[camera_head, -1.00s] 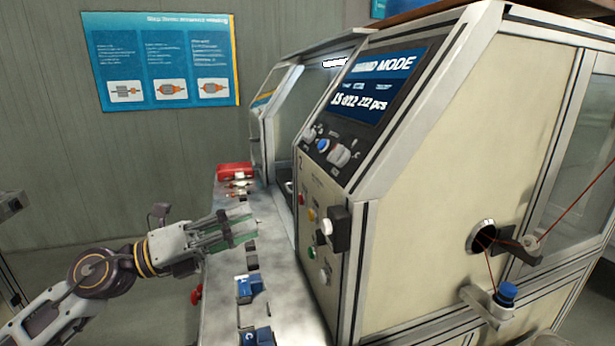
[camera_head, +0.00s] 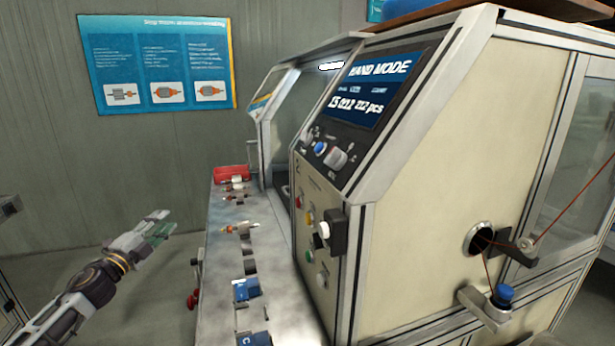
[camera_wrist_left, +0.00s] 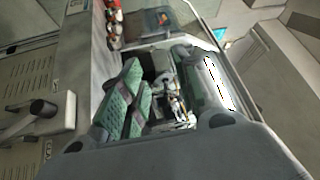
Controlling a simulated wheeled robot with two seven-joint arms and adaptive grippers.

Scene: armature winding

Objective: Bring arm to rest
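My left gripper (camera_head: 157,232) is in the air to the left of the workbench (camera_head: 222,262), clear of its edge. Its green-padded fingers also show in the left wrist view (camera_wrist_left: 125,98), close to each other, and I see nothing held between them. I cannot tell how far apart the fingertips are. My left arm comes in from the lower left. My right gripper is in neither view.
The winding machine (camera_head: 430,180) stands to the right of the bench. An armature (camera_head: 240,228), blue holders (camera_head: 246,290) and a red tray (camera_head: 232,174) are on the bench. Red knobs (camera_head: 193,299) stick out from its left side. The floor left of it looks clear.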

